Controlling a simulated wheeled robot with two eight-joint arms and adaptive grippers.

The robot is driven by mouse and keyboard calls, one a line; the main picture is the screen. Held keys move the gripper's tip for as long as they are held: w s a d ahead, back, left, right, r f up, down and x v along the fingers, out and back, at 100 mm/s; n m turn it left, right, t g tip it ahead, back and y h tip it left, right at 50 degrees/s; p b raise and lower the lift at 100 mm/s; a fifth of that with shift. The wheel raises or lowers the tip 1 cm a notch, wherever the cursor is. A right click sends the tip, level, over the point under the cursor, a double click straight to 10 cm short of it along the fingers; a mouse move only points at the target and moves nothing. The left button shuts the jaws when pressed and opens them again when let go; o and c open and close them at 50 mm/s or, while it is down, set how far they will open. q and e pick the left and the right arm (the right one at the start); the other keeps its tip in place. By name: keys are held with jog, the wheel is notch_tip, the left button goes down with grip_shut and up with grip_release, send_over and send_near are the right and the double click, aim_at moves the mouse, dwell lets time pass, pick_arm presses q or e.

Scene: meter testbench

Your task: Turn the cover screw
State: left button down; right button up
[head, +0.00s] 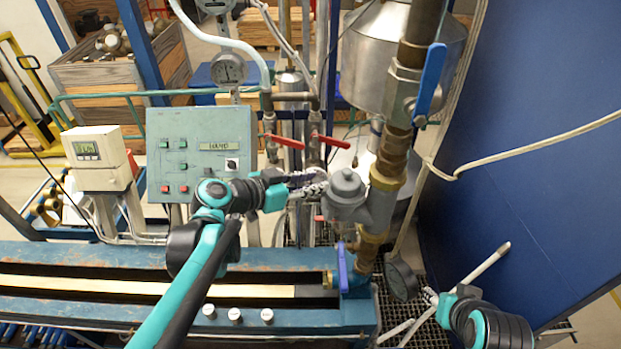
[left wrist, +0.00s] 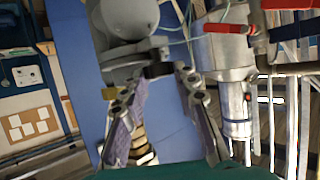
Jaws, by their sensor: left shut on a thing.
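The grey meter (head: 347,186) with a rounded cover sits on the brass pipe fitting to the right of my left gripper (head: 312,183). The left gripper reaches it from the left. In the left wrist view, the left fingers (left wrist: 160,78) are closed on a small dark part, the cover screw (left wrist: 157,66), at the edge of the grey meter (left wrist: 127,20). In the head view the screw is hidden by the fingers.
A vertical pipe with a blue-handled valve (head: 429,82) rises behind the meter. Red valve handles (head: 290,142) and a green control box (head: 201,150) are at the back left. The blue bench (head: 100,313) lies in front. A blue panel (head: 540,130) stands right.

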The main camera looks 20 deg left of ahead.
pick_arm(q)
jog(key=shift+s+d+n+t+y+p, duration=0.1)
jog(key=shift+d+n+t+y+p, duration=0.2)
jog(key=shift+n+y, duration=0.5)
jog(key=shift+a+n+t+y+p, duration=0.15)
jog(key=shift+n+t+y, duration=0.3)
jog(key=shift+n+y, duration=0.3)
jog(key=shift+s+d+n+t+y+p, duration=0.1)
jog(key=shift+d+n+t+y+p, duration=0.2)
jog(key=shift+n+y, duration=0.45)
jog(key=shift+y, duration=0.3)
jog(key=c, duration=1.2)
grip_release()
jog(key=shift+a, duration=0.1)
jog(key=shift+o, duration=0.2)
jog(key=v, duration=0.8)
